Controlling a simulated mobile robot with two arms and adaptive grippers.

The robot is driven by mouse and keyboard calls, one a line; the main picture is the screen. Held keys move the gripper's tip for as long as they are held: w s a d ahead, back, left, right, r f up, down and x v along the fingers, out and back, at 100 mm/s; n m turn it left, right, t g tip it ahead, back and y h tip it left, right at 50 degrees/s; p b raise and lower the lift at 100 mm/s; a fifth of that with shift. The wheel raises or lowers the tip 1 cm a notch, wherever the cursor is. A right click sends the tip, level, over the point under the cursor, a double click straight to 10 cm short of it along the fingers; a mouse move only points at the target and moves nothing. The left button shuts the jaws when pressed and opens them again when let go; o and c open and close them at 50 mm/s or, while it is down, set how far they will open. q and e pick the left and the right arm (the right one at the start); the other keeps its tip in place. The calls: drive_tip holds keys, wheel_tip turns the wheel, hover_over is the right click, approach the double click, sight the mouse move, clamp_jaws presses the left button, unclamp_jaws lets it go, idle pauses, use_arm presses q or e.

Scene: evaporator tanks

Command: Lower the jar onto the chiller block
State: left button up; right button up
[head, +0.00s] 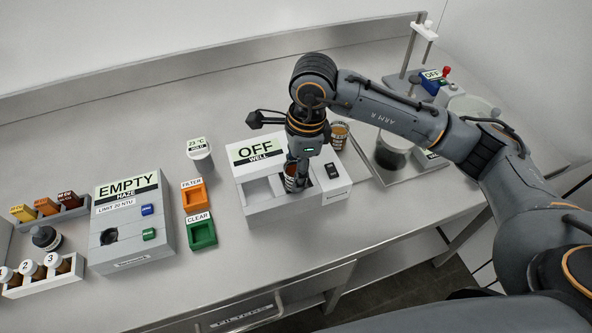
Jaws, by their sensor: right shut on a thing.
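My right gripper (297,172) points down and is shut on a small jar (290,184) with brownish contents, partly hidden by the fingers. The jar is at the top opening of a white box (277,210) labelled OFF and WELL. I cannot tell whether its base touches anything. A small white unit (201,166) with a 23 °C HOLD label stands left of that box, apart from the gripper. No readable label says chiller, so I cannot tell which unit is the chiller block. My left gripper is not in view.
A second amber jar (340,129) stands behind the box. A grey EMPTY/HAZE meter (155,243), an orange FILTER tray (194,197) and a green CLEAR tray (202,236) stand left. A vial rack (42,283) is far left. A tray with a dark vessel (390,158) is right.

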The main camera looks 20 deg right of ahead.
drive_tip(key=shift+s+f, duration=0.2)
drive_tip(key=shift+f, duration=0.25)
drive_tip(key=o, duration=1.2)
drive_tip(key=shift+o, duration=1)
drive_tip(key=shift+w+f, duration=0.1)
drive_tip(key=shift+w, duration=0.05)
drive_tip(key=shift+r, duration=0.25)
wheel_tip(320, 180, up, 12)
drive_tip(key=d, duration=0.1)
drive_tip(key=shift+d, duration=0.2)
drive_tip(key=shift+f, duration=0.1)
